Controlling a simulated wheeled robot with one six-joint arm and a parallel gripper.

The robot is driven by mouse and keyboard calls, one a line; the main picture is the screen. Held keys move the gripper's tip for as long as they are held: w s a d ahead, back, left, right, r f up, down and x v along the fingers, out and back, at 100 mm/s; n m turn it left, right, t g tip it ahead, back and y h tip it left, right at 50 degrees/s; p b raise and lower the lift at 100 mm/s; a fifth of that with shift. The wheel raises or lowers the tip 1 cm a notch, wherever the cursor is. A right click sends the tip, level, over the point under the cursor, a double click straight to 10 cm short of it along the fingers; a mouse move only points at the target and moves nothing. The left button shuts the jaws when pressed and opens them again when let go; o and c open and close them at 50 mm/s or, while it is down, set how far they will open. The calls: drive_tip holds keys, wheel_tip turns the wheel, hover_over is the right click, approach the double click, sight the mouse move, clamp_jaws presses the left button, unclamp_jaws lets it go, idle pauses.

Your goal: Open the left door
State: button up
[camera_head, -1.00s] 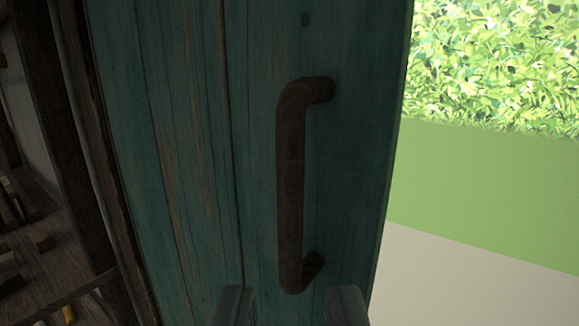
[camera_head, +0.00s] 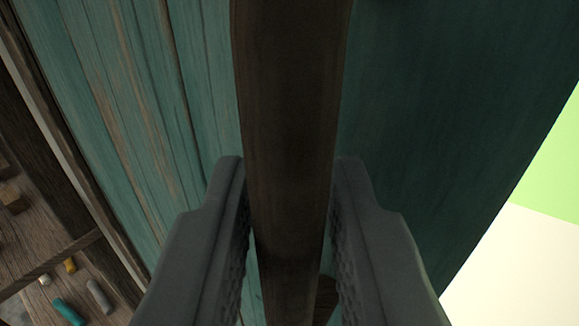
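The left door (camera_head: 450,110) is made of worn teal planks and fills most of the view. Its dark brown bar handle (camera_head: 290,110) runs up the middle, very close to the camera. My gripper (camera_head: 291,180) straddles the bar, one grey finger on each side. The fingertips lie right along the bar's edges. Lower down, narrow gaps show between bar and fingers, so I cannot tell whether they press on it. The handle's upper end is out of frame.
Past the door's right edge are bright green ground (camera_head: 560,170) and a pale floor (camera_head: 520,270). On the left are a dark wooden post (camera_head: 50,150) and a wooden surface with small coloured pieces, including a teal one (camera_head: 68,311).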

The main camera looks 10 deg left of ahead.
drive_tip(key=shift+w, duration=0.1)
clamp_jaws()
